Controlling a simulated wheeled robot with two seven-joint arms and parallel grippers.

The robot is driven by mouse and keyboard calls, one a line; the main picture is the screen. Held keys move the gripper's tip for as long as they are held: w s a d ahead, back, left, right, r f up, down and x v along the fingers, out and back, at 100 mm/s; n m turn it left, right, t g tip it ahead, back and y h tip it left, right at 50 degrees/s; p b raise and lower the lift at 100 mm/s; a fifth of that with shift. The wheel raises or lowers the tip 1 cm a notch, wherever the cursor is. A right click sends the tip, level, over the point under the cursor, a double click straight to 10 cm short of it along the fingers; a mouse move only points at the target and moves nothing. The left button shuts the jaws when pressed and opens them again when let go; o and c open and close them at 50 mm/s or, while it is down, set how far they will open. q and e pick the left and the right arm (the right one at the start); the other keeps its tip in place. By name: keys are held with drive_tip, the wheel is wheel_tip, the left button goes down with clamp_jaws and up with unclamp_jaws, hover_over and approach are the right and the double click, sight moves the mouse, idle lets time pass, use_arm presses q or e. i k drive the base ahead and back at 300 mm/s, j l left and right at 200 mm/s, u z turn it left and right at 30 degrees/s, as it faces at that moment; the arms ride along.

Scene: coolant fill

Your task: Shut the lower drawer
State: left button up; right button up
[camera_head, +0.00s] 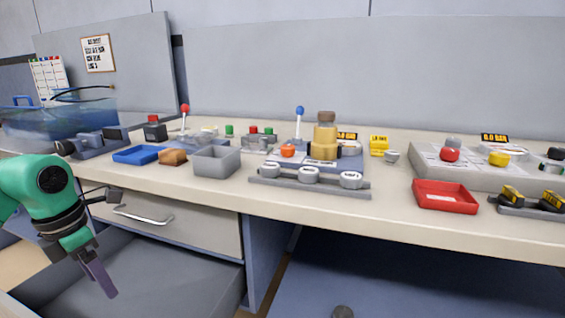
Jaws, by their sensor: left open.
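The lower drawer (150,284) is pulled out below the bench at the lower left. Its grey inside shows and looks empty in the visible part; its front lies at or beyond the bottom edge of the picture. Above it, the upper drawer (205,231) with a silver bar handle is shut. My left gripper (103,278), on a green arm from the left, points down over the left part of the open lower drawer. It is open and nothing shows in it. Whether it touches the drawer cannot be told. My right gripper is out of view.
The bench top (390,222) carries a blue tray (137,155), a grey bin (216,162), a silver three-knob strip (309,181), a red tray (445,197) and control panels. A blue transparent tank (60,122) stands at the far left. Open floor space shows under the bench at right.

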sight(153, 278)
drive_tip(key=k, duration=0.9)
